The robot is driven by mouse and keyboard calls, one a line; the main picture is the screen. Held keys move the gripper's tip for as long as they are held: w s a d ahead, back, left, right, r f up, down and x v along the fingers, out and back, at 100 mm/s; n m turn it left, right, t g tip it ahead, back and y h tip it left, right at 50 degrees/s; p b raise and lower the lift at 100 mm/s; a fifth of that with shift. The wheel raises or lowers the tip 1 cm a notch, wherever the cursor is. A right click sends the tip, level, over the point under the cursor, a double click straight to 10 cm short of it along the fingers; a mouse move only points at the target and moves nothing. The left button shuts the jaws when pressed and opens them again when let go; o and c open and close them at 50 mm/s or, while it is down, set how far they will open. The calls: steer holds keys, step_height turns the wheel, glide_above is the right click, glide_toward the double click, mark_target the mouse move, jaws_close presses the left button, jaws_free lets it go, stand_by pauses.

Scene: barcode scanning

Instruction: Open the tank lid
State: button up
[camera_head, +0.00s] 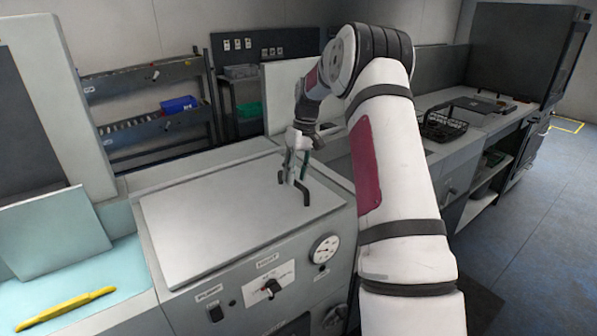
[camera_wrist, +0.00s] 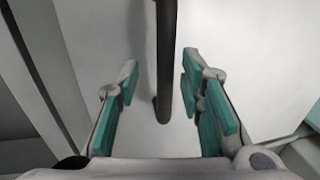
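The tank lid (camera_head: 215,220) is a flat light grey plate, lying shut on top of the grey tank unit. A dark bar handle (camera_head: 306,194) stands near its right edge. My gripper (camera_head: 293,172) is over the right part of the lid, at the handle. In the wrist view my gripper (camera_wrist: 162,78) is open, with teal pads on both sides of the dark handle (camera_wrist: 165,50). Gaps show between the handle and both pads. The pale lid surface (camera_wrist: 235,50) fills much of that view. Part of the handle is hidden behind my gripper in the head view.
The tank's front panel carries a round gauge (camera_head: 324,248) and a knob (camera_head: 272,286). A yellow tool (camera_head: 66,306) lies on the left worktop. A black basket (camera_head: 448,122) stands on the right counter. Shelves with a blue bin (camera_head: 179,104) stand behind.

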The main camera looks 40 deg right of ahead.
steer(key=shift+r, duration=0.1)
step_height(320, 180, up, 12)
steer(key=d, duration=0.2)
steer(key=shift+s+d, duration=0.15)
stand_by(0.4)
